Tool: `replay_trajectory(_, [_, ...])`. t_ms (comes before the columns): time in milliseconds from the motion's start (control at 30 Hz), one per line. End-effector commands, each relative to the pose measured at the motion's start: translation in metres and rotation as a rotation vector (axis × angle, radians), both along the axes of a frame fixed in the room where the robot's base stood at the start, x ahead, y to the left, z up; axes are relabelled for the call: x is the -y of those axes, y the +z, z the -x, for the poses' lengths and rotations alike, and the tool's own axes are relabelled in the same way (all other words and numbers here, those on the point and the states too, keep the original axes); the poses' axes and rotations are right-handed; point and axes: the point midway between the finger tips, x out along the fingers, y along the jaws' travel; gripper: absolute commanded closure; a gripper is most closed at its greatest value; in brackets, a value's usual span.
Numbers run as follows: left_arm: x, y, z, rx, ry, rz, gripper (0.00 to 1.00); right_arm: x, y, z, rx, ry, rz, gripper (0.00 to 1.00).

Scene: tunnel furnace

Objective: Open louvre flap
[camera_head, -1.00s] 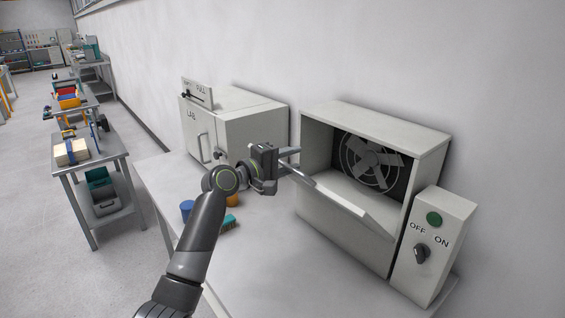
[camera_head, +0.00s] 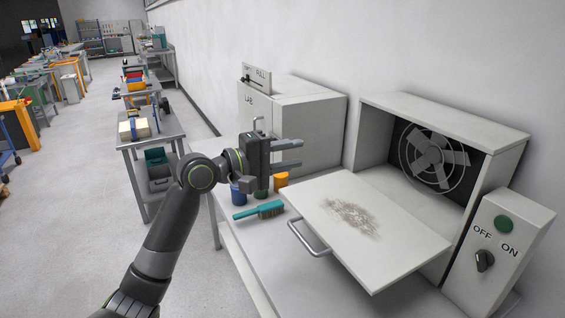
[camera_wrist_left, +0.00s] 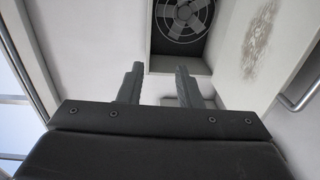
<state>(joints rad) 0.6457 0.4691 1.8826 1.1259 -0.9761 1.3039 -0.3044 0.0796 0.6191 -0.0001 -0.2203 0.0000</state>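The louvre flap (camera_head: 335,192) is a pale panel with a grey-brown smudge, hinged at the front of a fan box (camera_head: 444,123). It is folded down and sticks out almost level, leaving the box front open. Its bar handle (camera_head: 306,240) is on the outer edge. My left gripper (camera_head: 299,154) is to the left of the flap and apart from it. Its two fingers are spread and empty. My right gripper is not in view.
A switch box (camera_head: 513,222) with a green button and knob stands right of the fan box. A lab cabinet (camera_head: 309,115) is behind my gripper. A teal brush (camera_head: 258,210), a blue cup (camera_head: 238,194) and an orange cup (camera_head: 281,180) sit on the bench by the flap.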

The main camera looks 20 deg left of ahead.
Motion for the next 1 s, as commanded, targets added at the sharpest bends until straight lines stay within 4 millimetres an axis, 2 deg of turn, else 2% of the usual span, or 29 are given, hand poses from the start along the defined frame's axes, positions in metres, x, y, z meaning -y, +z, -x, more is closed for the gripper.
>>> replay_trajectory(233, [-0.011,0.000,0.011,-0.001,0.000,-0.001,0.68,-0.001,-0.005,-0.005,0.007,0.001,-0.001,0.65])
replay_trajectory(667, [-0.012,0.000,0.012,-0.002,0.000,-0.001,0.68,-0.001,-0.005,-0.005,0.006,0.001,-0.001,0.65])
replay_trajectory(767, [-0.014,-0.007,0.008,-0.007,0.012,-0.004,0.68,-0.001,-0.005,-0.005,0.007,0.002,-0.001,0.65])
replay_trajectory(867, [-0.027,-0.035,-0.006,-0.026,0.063,-0.024,0.68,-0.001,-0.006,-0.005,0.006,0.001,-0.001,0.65])
replay_trajectory(967, [-0.049,-0.089,-0.027,-0.057,0.151,-0.074,0.68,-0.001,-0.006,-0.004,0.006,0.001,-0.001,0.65])
replay_trajectory(1000, [-0.060,-0.117,-0.034,-0.074,0.192,-0.106,0.68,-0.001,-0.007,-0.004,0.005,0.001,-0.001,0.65])
